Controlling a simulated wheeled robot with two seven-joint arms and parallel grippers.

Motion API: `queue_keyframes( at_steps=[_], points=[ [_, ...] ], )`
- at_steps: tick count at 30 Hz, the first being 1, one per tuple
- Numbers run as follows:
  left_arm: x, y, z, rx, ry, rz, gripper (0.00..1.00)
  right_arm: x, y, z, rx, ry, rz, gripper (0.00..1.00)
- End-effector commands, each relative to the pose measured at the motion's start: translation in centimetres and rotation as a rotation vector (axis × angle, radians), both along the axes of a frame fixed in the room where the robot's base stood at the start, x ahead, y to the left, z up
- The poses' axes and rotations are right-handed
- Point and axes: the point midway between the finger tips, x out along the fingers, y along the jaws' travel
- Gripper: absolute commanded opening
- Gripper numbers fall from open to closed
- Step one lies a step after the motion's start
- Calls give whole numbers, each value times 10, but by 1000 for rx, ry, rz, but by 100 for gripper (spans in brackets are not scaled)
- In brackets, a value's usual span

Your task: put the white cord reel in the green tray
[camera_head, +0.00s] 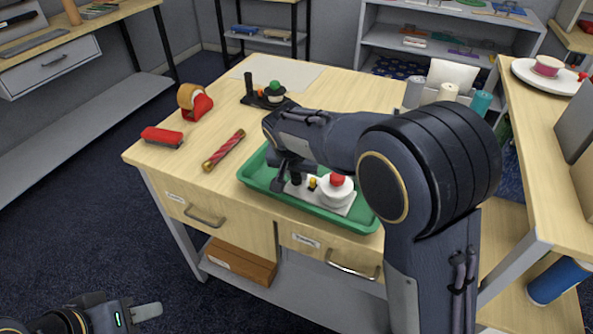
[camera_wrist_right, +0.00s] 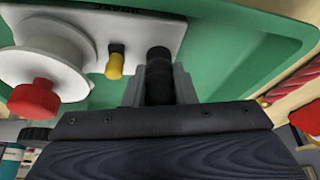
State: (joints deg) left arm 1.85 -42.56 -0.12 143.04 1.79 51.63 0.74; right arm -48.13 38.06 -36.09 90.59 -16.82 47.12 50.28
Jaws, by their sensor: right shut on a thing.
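The white cord reel (camera_head: 335,190) is a white plate with a white spool, a red knob, a small yellow peg and a black post. It lies within the outline of the green tray (camera_head: 258,181) at the table's front; I cannot tell if it touches the tray floor. My right gripper (camera_head: 292,178) is shut on the black post at the plate's left end. In the right wrist view, the fingers (camera_wrist_right: 158,82) clasp the post, with the reel (camera_wrist_right: 40,60) to the left over the green tray (camera_wrist_right: 235,50). My left gripper (camera_head: 125,315) is low at the bottom left, away from the table; its opening is unclear.
Left of the tray lie a red-and-gold rod (camera_head: 224,150), a red brush (camera_head: 162,138) and a tape dispenser (camera_head: 194,102). A black-based item with a green knob (camera_head: 265,95) stands behind. My right arm hides the tray's right side.

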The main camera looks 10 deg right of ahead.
Motion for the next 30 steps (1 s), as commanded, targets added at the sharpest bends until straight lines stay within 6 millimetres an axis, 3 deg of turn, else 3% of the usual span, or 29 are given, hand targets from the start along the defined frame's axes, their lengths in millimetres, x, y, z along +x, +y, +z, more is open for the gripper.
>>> queue_keyframes(
  at_steps=[4,5,10,20,30],
  points=[
    [0,0,-3,0,0,0,36,0,0,-4,0,-1,0,0],
    [0,0,-3,0,0,0,36,0,0,-4,0,0,0,25],
    [0,0,-2,0,0,0,36,0,0,-3,0,0,0,46],
    [0,0,1,0,0,0,36,-1,1,5,1,-2,1,46],
    [0,0,4,0,0,0,36,-24,12,67,3,-4,3,46]
  ],
)
